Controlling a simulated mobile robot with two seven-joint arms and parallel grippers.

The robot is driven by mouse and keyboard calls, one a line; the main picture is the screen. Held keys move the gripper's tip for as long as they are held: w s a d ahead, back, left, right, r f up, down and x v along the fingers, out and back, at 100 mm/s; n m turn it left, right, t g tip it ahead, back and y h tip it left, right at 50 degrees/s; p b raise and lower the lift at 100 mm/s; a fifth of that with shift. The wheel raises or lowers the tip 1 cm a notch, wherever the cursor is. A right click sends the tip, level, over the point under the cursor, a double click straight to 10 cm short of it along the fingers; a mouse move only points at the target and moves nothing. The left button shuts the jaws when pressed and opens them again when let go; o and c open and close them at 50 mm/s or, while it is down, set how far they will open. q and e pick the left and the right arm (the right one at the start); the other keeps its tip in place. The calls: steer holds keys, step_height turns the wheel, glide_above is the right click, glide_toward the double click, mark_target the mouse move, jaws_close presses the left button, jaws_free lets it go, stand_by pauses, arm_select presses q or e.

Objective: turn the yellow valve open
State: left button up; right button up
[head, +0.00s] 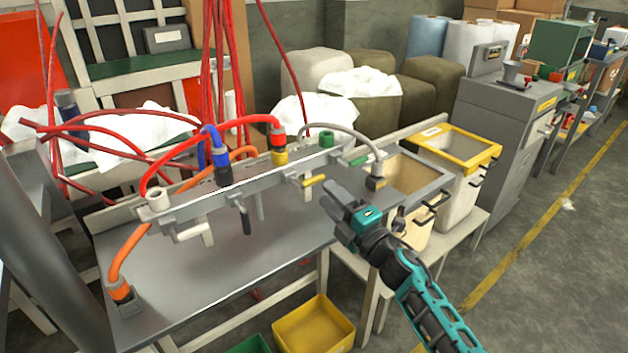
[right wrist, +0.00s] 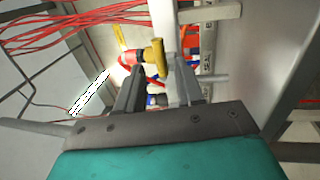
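The yellow valve (head: 314,181) sticks out from the front of the grey pipe rail on the metal bench, below and right of a yellow-collared red hose. My right gripper (head: 333,194) is close to the right and front of it, fingers pointing toward it. In the right wrist view the yellow valve handle (right wrist: 157,57) shows upright between and just beyond the spread fingertips of the right gripper (right wrist: 160,76). The gripper is open and empty, with no clear contact on the handle. My left gripper is not in view.
A black valve handle (head: 245,219) and a white one (head: 207,234) hang further left on the rail (head: 250,187). Red, blue and orange hoses arch above it. A grey hose fitting (head: 376,178) stands right of the gripper. The bench top (head: 270,240) in front is clear.

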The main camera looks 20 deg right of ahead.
mark_target(314, 181)
steer(key=x, duration=0.6)
steer(key=shift+w+a, duration=0.1)
steer(key=shift+c, duration=0.5)
jaws_close()
